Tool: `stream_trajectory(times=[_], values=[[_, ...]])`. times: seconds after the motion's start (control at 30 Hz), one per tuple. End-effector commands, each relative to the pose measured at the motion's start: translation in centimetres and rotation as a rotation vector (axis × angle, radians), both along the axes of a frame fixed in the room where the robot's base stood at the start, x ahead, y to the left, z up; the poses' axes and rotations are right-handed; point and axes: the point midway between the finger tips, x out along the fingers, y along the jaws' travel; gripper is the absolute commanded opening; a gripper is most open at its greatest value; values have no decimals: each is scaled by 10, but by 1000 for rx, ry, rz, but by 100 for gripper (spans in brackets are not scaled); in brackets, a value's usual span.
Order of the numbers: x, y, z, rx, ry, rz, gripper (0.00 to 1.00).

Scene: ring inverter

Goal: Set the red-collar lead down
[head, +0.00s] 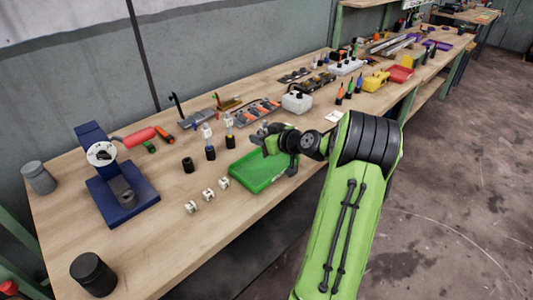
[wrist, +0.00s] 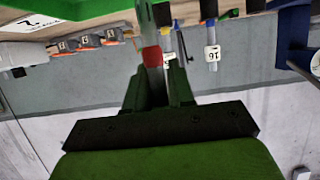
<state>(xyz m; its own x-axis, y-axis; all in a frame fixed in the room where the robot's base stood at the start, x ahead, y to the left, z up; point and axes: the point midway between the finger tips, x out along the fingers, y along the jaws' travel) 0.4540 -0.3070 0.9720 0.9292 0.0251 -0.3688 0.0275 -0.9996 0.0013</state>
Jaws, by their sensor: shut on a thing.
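My gripper (head: 268,143) is above the back edge of the green tray (head: 247,186) in the head view. In the wrist view my gripper (wrist: 155,88) is shut on the red-collar lead (wrist: 152,56), whose red band shows just beyond the fingertips. The lead's far end runs out of the top of that view. In the head view the lead is too small or hidden to make out. I cannot tell whether it touches anything.
Two white-tagged leads stand in black holders (head: 210,154) left of the tray. An empty-looking black holder (head: 188,165) and several white numbered blocks (head: 208,195) are nearby. A blue fixture (head: 122,195) stands further left. Bare wood lies in front of the blocks.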

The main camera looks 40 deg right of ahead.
Motion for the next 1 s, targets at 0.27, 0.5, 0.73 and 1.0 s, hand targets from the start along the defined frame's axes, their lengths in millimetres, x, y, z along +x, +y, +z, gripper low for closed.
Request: stream_trajectory(times=[0.27, 0.5, 0.73, 1.0], values=[[0, 0, -39, 0, -1, 1, 0], [0, 0, -39, -1, -1, 2, 0], [0, 0, -39, -1, 0, 1, 47], [0, 0, -38, -1, 0, 1, 48]])
